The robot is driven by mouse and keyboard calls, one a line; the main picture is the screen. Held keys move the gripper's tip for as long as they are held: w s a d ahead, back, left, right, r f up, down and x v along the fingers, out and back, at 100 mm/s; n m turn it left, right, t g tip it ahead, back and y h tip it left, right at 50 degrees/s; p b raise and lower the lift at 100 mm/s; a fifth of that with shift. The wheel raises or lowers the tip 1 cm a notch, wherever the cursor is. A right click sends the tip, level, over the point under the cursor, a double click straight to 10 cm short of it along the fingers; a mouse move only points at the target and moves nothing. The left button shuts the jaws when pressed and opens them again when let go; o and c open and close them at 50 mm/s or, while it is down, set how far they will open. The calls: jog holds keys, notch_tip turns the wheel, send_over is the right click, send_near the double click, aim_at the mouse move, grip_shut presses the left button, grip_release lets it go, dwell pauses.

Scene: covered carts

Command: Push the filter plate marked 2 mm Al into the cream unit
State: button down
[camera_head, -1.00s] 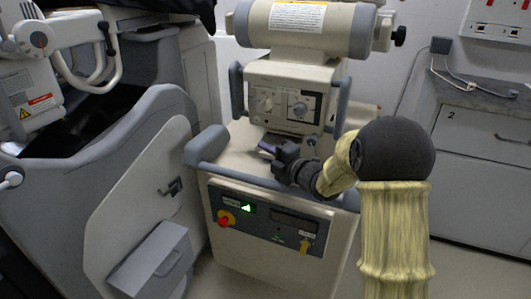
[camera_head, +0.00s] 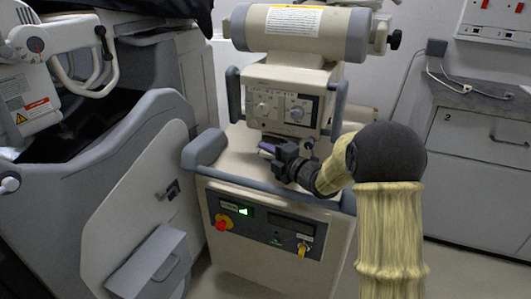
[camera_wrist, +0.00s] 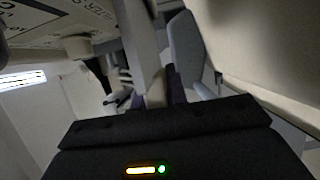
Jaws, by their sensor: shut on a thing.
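The cream unit (camera_head: 268,88) is the box with two dials, beneath the long cylinder on the cart. My gripper (camera_head: 272,150) is just below the front of that unit, above the cream cart top. It is shut on a small thin piece with a purple edge (camera_head: 265,146), which I take for the filter plate; its 2 mm Al mark cannot be read. In the wrist view a purple strip (camera_wrist: 171,82) shows between the fingers, mostly hidden by the dark gripper body. Whether the plate touches the unit cannot be told.
The cart's grey bumper rail (camera_head: 275,188) runs below my wrist. A panel with a red knob (camera_head: 222,222) and a key is on its front. A large grey machine (camera_head: 125,165) stands close on the left; grey cabinets (camera_head: 475,165) stand at the right.

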jog(key=shift+w+d, duration=0.2)
jog(key=shift+w, duration=0.3)
jog(key=c, duration=1.3)
grip_release()
jog(key=shift+d, duration=0.1)
